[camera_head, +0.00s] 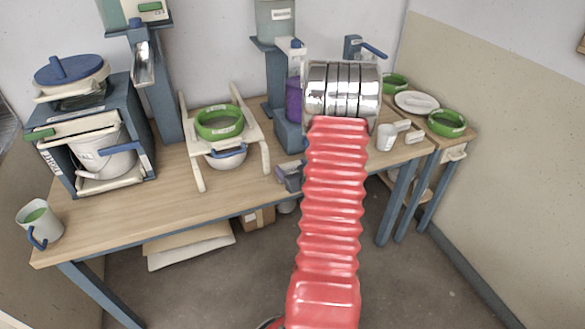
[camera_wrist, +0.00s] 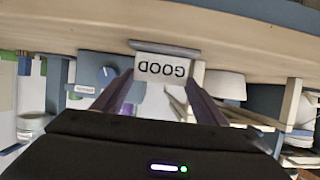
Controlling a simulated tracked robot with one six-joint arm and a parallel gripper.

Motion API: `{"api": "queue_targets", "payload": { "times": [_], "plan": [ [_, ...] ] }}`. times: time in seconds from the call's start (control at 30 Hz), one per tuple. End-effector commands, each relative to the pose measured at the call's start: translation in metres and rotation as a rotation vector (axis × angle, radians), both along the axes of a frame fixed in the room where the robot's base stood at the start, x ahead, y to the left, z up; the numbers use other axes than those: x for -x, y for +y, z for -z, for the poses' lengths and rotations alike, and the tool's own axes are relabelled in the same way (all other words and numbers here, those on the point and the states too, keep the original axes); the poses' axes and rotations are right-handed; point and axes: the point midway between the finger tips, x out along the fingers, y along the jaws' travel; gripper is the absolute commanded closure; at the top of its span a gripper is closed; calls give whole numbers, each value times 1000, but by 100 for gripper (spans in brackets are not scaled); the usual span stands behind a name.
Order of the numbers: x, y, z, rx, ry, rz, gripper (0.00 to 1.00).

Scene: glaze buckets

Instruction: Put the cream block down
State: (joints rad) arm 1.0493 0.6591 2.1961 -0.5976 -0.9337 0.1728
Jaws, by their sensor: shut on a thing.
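A small pale, cream-white block (camera_wrist: 163,74) lettered GOOD, upside down in the wrist view, sits between the two dark fingers of my gripper (camera_wrist: 162,80). The fingers are shut on its sides. A grey strip (camera_wrist: 164,48) shows along the block's upper picture edge, against the wooden table (camera_wrist: 90,25). I cannot tell whether block and strip touch the table. In the head view my gripper is not clearly visible behind my red arm. A small grey box-like thing (camera_head: 289,176) shows at the arm's left, near the table's front edge.
The wooden table (camera_head: 130,205) is bare at front left. A white bowl (camera_head: 226,160) and a green ring (camera_head: 219,122) on a cream stand are left of my arm. A purple bottle (camera_head: 293,98) stands behind. A white cup (camera_head: 386,137) is at right; a mug (camera_head: 40,222) far left.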

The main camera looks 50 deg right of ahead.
Motion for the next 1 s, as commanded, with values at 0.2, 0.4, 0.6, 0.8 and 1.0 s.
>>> {"api": "queue_targets", "payload": {
  "times": [0.2, 0.4, 0.6, 0.8, 1.0],
  "plan": [
    [0, 0, 2, -1, 0, 0, 34],
    [0, 0, 1, 0, 0, 0, 20],
    [0, 0, 1, 0, 0, 0, 16],
    [0, 0, -1, 1, -1, 0, 16],
    [15, 8, -8, 0, -1, 2, 16]
  ]
}}
